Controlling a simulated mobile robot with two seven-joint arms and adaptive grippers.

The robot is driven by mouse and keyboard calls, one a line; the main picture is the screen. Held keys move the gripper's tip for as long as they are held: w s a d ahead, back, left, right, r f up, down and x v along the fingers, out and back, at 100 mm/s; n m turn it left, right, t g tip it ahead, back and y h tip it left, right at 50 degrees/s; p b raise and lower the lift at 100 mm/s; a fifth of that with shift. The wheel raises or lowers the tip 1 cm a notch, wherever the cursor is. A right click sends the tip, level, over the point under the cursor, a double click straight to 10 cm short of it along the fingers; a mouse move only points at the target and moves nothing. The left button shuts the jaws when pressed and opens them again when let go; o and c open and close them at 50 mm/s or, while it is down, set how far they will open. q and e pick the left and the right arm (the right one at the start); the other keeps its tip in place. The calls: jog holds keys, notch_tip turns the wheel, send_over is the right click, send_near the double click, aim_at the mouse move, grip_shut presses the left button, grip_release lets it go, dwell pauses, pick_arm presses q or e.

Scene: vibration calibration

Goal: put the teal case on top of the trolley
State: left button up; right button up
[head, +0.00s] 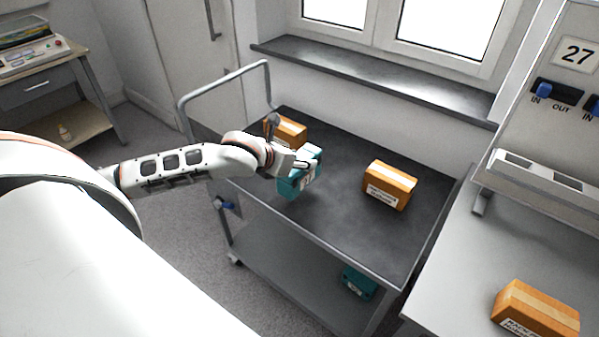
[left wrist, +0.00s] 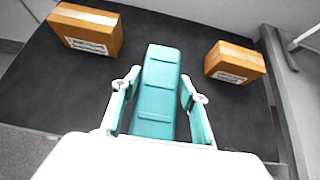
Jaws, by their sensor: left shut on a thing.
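My left gripper (head: 296,162) is shut on a teal case (head: 299,176) at the near left part of the trolley's dark top (head: 333,216). In the left wrist view the case (left wrist: 157,92) sits between the two fingers of the gripper (left wrist: 160,100), with the dark top behind it. I cannot tell whether the case touches the top. Another teal case (head: 359,282) lies on the trolley's lower shelf, partly hidden by the upper deck. My right gripper is not in view.
Two orange boxes stand on the trolley top, one behind my gripper (head: 291,132) and one to the right (head: 390,185). A third orange box (head: 536,309) is on the right bench (head: 470,260). The trolley's handle (head: 225,84) rises at left. Bare top lies between the boxes.

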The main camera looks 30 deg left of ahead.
pick_arm(q)
jog(key=shift+f+b, duration=0.4)
jog(key=shift+f, duration=1.7)
jog(key=shift+f, duration=0.1)
jog(key=o, duration=1.5)
